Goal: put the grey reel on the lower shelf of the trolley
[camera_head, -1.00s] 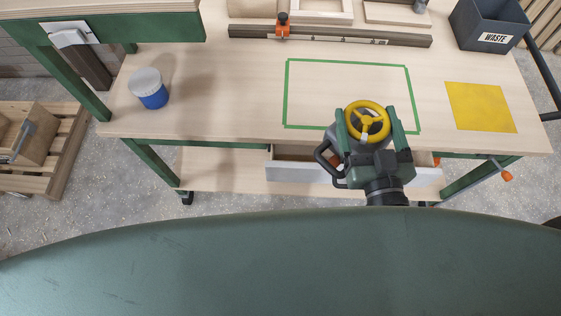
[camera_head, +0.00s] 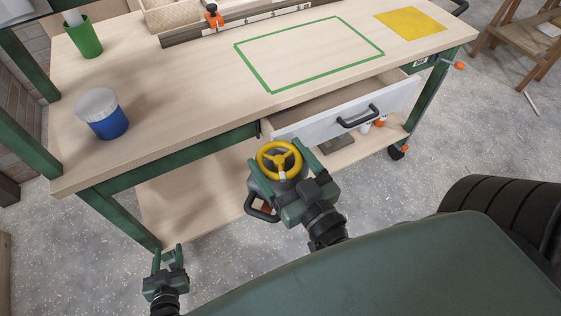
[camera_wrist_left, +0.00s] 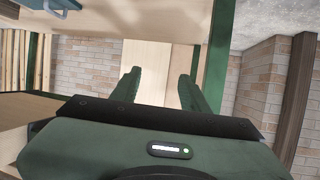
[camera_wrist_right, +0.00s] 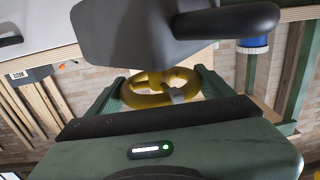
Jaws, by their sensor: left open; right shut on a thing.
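The grey reel (camera_head: 261,186) has a yellow wheel-like part and a dark handle. My right gripper (camera_head: 279,158) is shut on it and holds it in the air in front of the open drawer. In the right wrist view the reel's grey body (camera_wrist_right: 130,32) fills the top, with the yellow ring between the fingers. The trolley (camera_head: 165,110) has a pale wooden top and green frame. Its lower shelf (camera_head: 190,192) is bare at the left end. My left gripper (camera_head: 168,258) is open and empty, low near the trolley's front left leg.
A white drawer (camera_head: 345,108) with a black handle stands open above the lower shelf. Small items sit at the shelf's right end, beside a caster. A blue pot (camera_head: 103,118), a green cup (camera_head: 84,38) and a yellow square (camera_head: 410,22) are on top. A black tyre (camera_head: 505,225) is at right.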

